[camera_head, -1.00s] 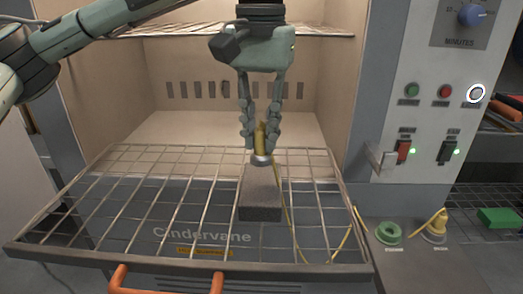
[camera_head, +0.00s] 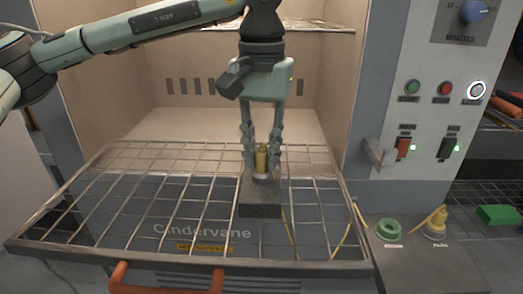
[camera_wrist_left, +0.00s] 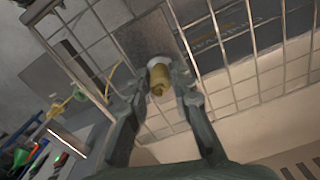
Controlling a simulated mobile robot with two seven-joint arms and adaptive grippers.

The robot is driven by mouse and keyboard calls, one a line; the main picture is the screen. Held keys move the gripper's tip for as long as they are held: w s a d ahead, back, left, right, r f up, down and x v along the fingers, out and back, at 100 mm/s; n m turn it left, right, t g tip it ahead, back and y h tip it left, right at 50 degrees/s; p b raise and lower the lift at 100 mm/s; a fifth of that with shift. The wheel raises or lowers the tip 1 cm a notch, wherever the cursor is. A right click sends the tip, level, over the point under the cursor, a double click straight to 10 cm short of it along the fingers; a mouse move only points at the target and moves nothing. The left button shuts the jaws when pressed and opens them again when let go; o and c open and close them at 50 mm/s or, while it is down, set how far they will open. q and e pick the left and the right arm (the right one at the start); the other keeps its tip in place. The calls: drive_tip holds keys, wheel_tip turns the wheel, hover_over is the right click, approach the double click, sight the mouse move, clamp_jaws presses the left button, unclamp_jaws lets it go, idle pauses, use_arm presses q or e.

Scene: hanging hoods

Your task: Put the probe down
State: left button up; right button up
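The yellow probe (camera_head: 261,158) with a pale collar is upright between the fingers of my left gripper (camera_head: 262,168). Its lower end is at the top of a dark grey block (camera_head: 260,210); I cannot tell whether it rests there or is just above. The block sits on the wire rack (camera_head: 130,220). In the left wrist view, the fingers of my left gripper (camera_wrist_left: 163,82) flank the probe (camera_wrist_left: 158,76), close against its sides, and look shut on it. My right gripper is not in view.
The open oven chamber (camera_head: 230,120) is behind the rack. At right is a control panel (camera_head: 420,110) with buttons and switches. A green ring (camera_head: 389,230) and a yellow plug (camera_head: 436,224) are on the console below. A yellow cable (camera_head: 343,240) crosses the rack's right side.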

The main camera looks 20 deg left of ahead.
sight(262, 151)
use_arm(q)
drive_tip(key=shift+o, duration=1.3)
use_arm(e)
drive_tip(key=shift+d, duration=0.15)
use_arm(q)
drive_tip(key=shift+r, duration=0.1)
drive_tip(key=shift+r, duration=0.25)
wheel_tip(262, 151, up, 12)
drive_tip(key=shift+f+p, duration=0.15)
drive_tip(key=shift+p, duration=0.15)
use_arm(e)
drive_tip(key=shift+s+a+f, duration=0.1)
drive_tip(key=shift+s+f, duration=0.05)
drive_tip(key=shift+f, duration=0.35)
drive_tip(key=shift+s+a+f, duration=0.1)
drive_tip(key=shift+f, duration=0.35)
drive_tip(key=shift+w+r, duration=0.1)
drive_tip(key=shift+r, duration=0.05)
